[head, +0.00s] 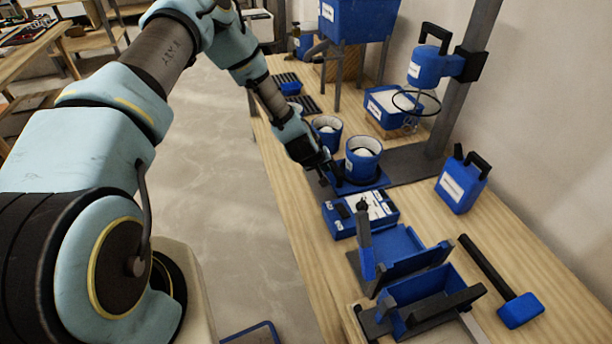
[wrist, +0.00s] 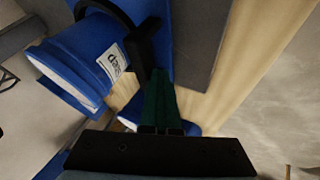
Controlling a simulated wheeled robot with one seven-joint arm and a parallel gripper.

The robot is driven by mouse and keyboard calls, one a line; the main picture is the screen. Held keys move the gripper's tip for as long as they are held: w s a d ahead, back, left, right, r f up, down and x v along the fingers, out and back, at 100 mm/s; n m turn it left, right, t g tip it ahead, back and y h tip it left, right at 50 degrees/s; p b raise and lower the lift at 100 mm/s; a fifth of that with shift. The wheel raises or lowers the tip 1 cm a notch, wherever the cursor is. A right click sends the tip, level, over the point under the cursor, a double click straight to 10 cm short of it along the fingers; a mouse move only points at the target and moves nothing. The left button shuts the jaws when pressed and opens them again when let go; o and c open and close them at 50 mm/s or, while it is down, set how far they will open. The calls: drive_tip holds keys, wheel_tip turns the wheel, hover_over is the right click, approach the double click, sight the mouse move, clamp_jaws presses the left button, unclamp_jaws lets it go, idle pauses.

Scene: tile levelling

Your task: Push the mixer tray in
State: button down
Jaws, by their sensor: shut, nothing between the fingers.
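The mixer tray (head: 374,184) is a flat blue plate that juts from the dark base of the mixer stand (head: 410,163). A blue bucket (head: 363,160) with pale contents stands on it, left of and below the raised mixer head (head: 428,66). My gripper (head: 328,172) is shut and empty, low at the tray's left end; whether it touches the tray I cannot tell. In the wrist view, the closed fingers (wrist: 160,100) point toward a blue surface beside a black upright part. The labelled bucket (wrist: 80,62) stands to their left there.
Another blue bucket (head: 327,131) stands just behind. A blue box with a white top (head: 362,212) lies close in front of the tray. A blue jug (head: 461,181) and a mallet (head: 518,308) are on the right. Open floor (head: 225,200) lies left of the bench.

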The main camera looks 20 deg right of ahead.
drive_tip(key=d+b, duration=0.1)
drive_tip(key=d, duration=0.4)
drive_tip(key=s+d+b, duration=0.1)
drive_tip(key=d, duration=0.4)
drive_tip(key=s+d+b, duration=0.1)
drive_tip(key=d, duration=0.4)
drive_tip(key=shift+d, duration=0.25)
drive_tip(key=shift+d+r, duration=0.1)
drive_tip(key=shift+d, duration=0.25)
drive_tip(key=shift+d+r, duration=0.1)
drive_tip(key=shift+d, duration=0.05)
